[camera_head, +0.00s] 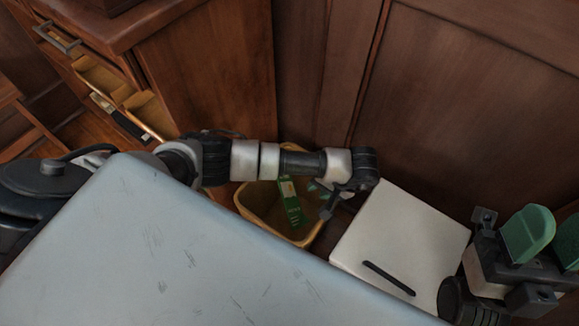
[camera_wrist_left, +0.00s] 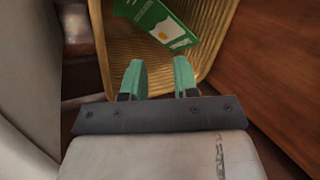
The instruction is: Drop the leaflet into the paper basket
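The green leaflet (camera_head: 290,205) with white and yellow print is inside the yellow-tan paper basket (camera_head: 308,240), tilted. I cannot tell if it rests on the bottom. In the left wrist view the leaflet (camera_wrist_left: 155,20) lies within the woven basket walls (camera_wrist_left: 117,58), beyond my fingertips and apart from them. My left gripper (camera_wrist_left: 159,76) is open and empty, its two green fingers spread at the basket. In the head view my left arm crosses over the basket and hides part of it. My right gripper (camera_head: 546,236) is at the far right, its green fingers apart, empty.
A white box-like thing (camera_head: 405,235) with a dark slot stands right of the basket. Wood panelling (camera_head: 450,100) rises behind. A wooden cabinet (camera_head: 210,75) stands at the upper left, with open drawers (camera_head: 120,95) jutting out beside it.

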